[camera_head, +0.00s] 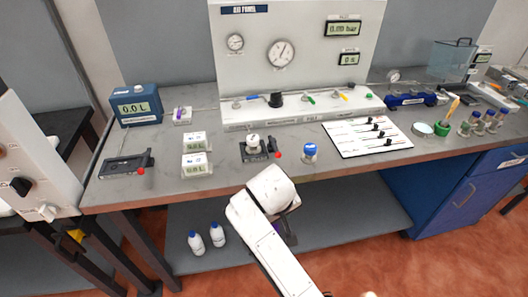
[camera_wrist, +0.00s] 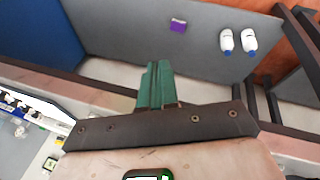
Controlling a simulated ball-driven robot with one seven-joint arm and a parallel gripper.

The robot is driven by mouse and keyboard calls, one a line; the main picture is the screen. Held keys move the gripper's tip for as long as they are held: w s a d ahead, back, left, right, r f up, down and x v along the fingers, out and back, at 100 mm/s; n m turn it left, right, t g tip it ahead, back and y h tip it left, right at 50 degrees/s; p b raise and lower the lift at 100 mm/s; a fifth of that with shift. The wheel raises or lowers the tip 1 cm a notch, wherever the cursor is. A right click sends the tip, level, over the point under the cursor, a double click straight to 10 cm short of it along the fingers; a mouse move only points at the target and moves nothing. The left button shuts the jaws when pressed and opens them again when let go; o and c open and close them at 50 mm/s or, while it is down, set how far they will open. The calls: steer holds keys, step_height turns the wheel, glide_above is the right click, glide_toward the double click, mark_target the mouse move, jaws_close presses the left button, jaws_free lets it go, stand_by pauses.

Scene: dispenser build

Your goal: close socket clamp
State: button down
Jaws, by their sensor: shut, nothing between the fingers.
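Two dark clamp fixtures with red-tipped levers lie on the bench in the head view. One clamp (camera_head: 262,157) is near the middle and bears a round white-topped part (camera_head: 253,141). The other clamp (camera_head: 122,166) is at the left and looks empty. I cannot tell which is the socket clamp, nor whether either lever is fully closed. In the wrist view my gripper (camera_wrist: 158,88) has its green fingers together with nothing between them. It points toward the lower shelf, apart from both clamps. In the head view my white arm hides it, in front of the bench edge.
The bench front edge (camera_head: 330,176) lies between my arm and the clamps. White display boxes (camera_head: 196,166) stand left of the middle clamp, a blue-capped jar (camera_head: 309,151) right of it. White bottles (camera_wrist: 238,42) and a purple box (camera_wrist: 178,26) are on the lower shelf.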

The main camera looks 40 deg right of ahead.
steer(key=w+r+m+h+b, duration=0.2)
steer(key=w+r+m+b, duration=0.2)
steer(key=w+r, duration=1.3)
steer(key=shift+d+r+g+h, duration=0.15)
steer(key=shift+d+g+h, duration=0.15)
steer(key=shift+d+g, duration=0.15)
steer(key=shift+w+d, duration=0.1)
steer(key=p, duration=0.1)
glide_toward(274, 145)
steer(key=f, duration=0.1)
steer(key=a+f, duration=0.1)
steer(key=f, duration=0.1)
steer(key=w+a+f, duration=0.1)
steer(key=shift+f, duration=0.25)
steer(key=d, duration=0.1)
steer(key=s+d+p, duration=0.1)
steer(key=shift+s+d+f, duration=0.25)
steer(key=shift+s+d, duration=0.05)
steer(key=shift+s, duration=0.05)
steer(key=shift+s+d+f, duration=0.15)
steer(key=shift+s+d, duration=0.05)
steer(key=shift+d, duration=0.15)
steer(key=shift+d+p, duration=0.1)
steer(key=shift+p, duration=0.25)
